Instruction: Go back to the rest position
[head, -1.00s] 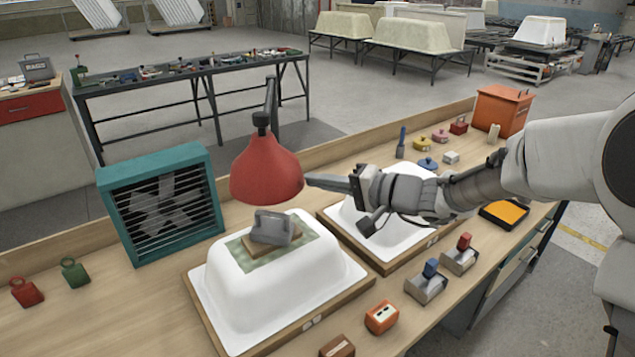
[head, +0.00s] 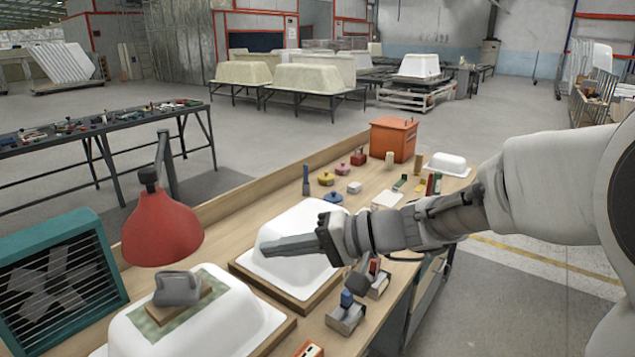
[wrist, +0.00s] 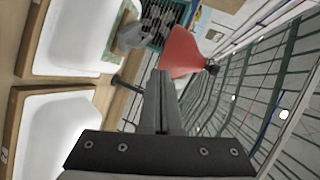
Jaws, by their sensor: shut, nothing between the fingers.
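My gripper (head: 292,245) is shut and empty in the head view. It is held in the air above the right-hand white tub shell (head: 290,270), its fingers pointing left. In the wrist view my gripper (wrist: 162,75) shows its two fingers together with nothing between them. My arm comes in from the right of the head view and hides part of the bench behind it.
A red lamp (head: 162,232) hangs over the left white tub shell (head: 225,325), which bears a grey-handled block (head: 178,290). A teal fan (head: 60,280) stands at left. Small blocks (head: 346,312) lie near the front edge. An orange box (head: 393,140) stands at the back.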

